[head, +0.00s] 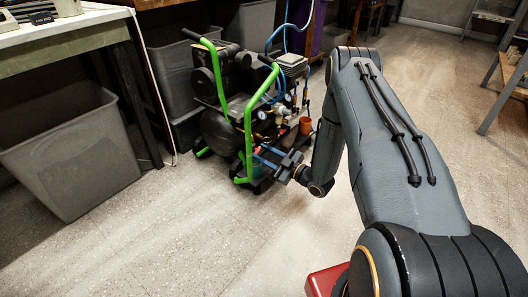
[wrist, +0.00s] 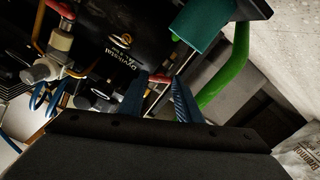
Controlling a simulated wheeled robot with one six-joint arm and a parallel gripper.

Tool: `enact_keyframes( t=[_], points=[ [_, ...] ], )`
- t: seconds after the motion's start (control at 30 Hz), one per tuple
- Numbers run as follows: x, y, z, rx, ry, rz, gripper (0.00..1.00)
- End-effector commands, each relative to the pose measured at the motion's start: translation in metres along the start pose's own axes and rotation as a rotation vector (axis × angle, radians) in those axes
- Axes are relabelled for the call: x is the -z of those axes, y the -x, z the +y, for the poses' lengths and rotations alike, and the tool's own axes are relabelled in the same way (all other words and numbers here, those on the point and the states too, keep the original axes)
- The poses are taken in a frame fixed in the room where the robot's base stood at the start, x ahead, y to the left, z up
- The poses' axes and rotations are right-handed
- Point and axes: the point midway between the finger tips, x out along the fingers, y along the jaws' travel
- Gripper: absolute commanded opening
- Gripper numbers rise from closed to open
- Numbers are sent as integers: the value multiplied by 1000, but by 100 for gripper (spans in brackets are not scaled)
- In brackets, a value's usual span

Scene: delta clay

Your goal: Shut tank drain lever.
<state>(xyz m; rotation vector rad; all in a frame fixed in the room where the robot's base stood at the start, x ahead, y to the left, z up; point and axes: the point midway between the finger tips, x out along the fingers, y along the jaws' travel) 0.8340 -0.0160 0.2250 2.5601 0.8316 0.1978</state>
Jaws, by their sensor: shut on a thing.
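The compressor's black tank (head: 218,132) sits in a green tubular frame (head: 247,125) at the centre of the head view. The tank, with a pale label, also fills the top of the wrist view (wrist: 112,30). My gripper (head: 262,155) reaches in low at the front of the frame. In the wrist view, my gripper's blue fingers (wrist: 161,78) close on a small red lever (wrist: 162,74) under the tank. Only a little of the lever shows between the fingertips. Its exact angle is hard to tell.
A teal cylinder (wrist: 204,28) and green tube stand close right of the fingers. Brass fittings (wrist: 46,62) and blue hose lie to the left. An orange cup (head: 305,125) is beside the compressor. A grey bin (head: 75,155) stands left; the floor in front is clear.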

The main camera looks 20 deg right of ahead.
Motion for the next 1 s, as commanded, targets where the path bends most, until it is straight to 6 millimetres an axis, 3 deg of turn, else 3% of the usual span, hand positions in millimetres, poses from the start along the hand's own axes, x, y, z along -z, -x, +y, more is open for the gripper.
enact_keyframes(
  t=[0.5, 1.0],
  points=[
    [1, 0, 0, 1, -374, 0, 9],
    [0, 0, -1, 1, -483, -1, 9]
  ],
)
